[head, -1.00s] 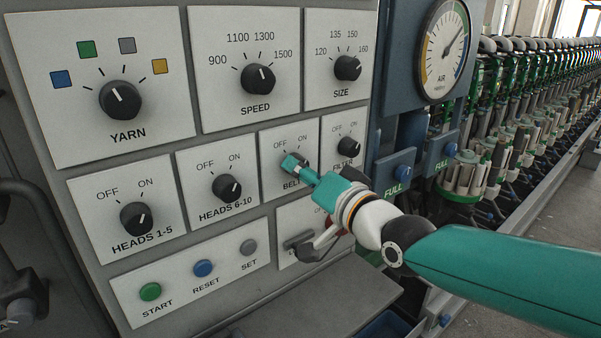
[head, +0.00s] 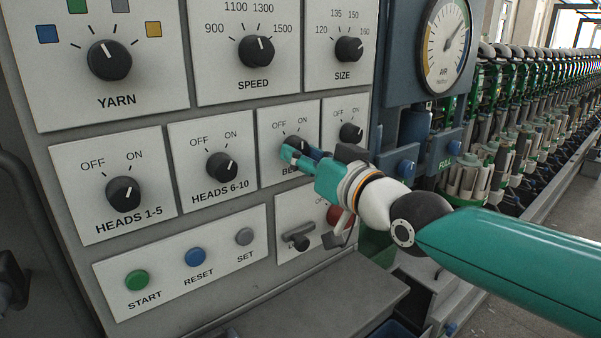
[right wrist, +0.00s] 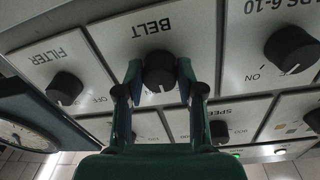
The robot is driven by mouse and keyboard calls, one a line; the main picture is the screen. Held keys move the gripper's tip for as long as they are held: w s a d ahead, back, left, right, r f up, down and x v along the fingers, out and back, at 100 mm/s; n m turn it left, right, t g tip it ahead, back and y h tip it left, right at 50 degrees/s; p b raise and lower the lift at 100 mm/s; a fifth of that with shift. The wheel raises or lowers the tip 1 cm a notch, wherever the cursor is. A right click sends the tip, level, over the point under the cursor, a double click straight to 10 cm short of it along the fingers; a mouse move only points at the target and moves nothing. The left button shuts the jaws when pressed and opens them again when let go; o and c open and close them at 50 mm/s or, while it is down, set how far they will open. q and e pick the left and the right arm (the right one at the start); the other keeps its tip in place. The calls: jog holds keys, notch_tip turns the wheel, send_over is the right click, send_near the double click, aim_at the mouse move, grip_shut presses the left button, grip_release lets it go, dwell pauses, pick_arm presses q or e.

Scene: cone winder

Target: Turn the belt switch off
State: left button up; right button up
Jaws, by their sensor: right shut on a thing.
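The belt switch is a black round knob (head: 299,142) on a pale plate, partly hidden by my right gripper (head: 289,153) in the head view. In the right wrist view, which is upside down, the belt knob (right wrist: 159,66) sits between the two fingertips of my right gripper (right wrist: 160,76). The fingers are shut on it, one at each side. A short white mark shows on the knob's edge; the fingers cover its OFF and ON labels there, so its setting is hard to tell. My left gripper is not in view.
The filter knob (head: 351,133) is close on the right and the heads 6-10 knob (head: 222,167) on the left. Below are a small lever (head: 298,241) and a red button (head: 336,215). A grey ledge (head: 330,300) juts out under the panel.

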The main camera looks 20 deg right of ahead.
jog(key=shift+d+n+b, duration=0.1)
jog(key=shift+n+b, duration=0.8)
jog(key=shift+n, duration=2.1)
jog(key=shift+f, duration=0.1)
jog(key=o, duration=1.2)
jog(key=shift+c, duration=0.2)
jog(key=v, duration=1.2)
jog(key=shift+w+d+f, duration=0.1)
jog(key=shift+f, duration=0.05)
